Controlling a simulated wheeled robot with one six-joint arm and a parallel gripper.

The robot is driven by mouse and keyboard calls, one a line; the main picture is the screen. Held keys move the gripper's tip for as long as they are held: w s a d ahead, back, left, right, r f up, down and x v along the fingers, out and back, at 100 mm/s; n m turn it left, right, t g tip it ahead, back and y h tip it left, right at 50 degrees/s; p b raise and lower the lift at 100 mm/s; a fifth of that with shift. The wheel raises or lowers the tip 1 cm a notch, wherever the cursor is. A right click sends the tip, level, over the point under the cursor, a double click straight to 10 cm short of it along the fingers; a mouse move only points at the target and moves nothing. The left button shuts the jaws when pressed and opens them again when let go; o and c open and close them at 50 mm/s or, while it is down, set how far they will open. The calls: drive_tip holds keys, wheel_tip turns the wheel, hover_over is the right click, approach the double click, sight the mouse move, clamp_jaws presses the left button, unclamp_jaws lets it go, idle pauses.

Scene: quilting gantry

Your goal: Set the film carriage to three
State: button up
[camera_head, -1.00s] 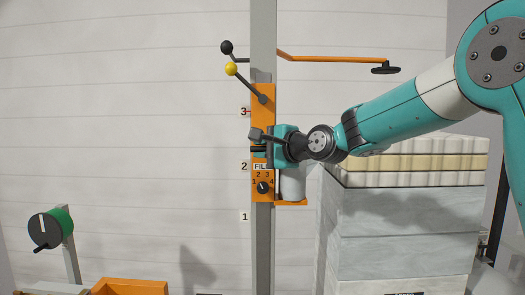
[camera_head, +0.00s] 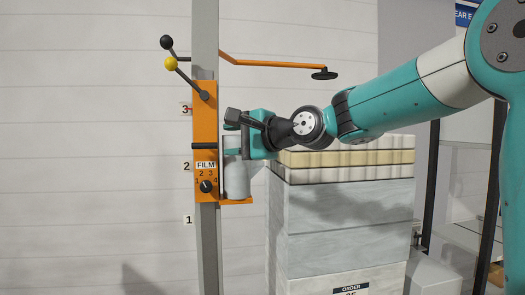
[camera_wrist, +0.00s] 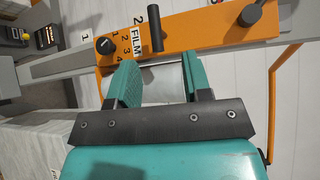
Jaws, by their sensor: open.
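The orange film carriage (camera_head: 205,125) sits on a grey upright post (camera_head: 209,240). It spans from above the 3 mark (camera_head: 185,110) to between the 2 mark (camera_head: 186,166) and the 1 mark (camera_head: 188,219). My gripper (camera_head: 230,139) is open, just right of the carriage. In the wrist view, the handle (camera_wrist: 152,45) stands beyond my open fingers (camera_wrist: 161,82), apart from them.
A pale film roll (camera_head: 237,172) stands on the carriage's right-hand shelf, close below my gripper. An orange arm (camera_head: 270,63) reaches right from the post above. A tall stack of quilted pads on grey blocks (camera_head: 345,215) stands right, below my arm.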

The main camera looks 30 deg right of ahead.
drive_tip(key=b+v, duration=0.2)
drive_tip(key=v, duration=0.6)
drive_tip(key=shift+s, duration=0.1)
drive_tip(key=s+a+f+n+g+b, duration=0.2)
drive_tip(key=s+a+f+n+g, duration=0.3)
drive_tip(key=f, duration=0.6)
drive_tip(key=s+a+f+n+g+b, duration=0.25)
drive_tip(key=s+a+f+n, duration=0.35)
drive_tip(key=f, duration=0.5)
drive_tip(key=s+a+f+n+g+h+b, duration=0.1)
drive_tip(key=s+f+n+g+h, duration=0.2)
drive_tip(key=s+f+n+g, duration=0.4)
drive_tip(key=s+f+n, duration=0.3)
drive_tip(key=s+f, duration=0.2)
drive_tip(key=shift+s+a+b, duration=0.25)
drive_tip(key=shift+s+b, duration=0.1)
drive_tip(key=shift+f, duration=0.1)
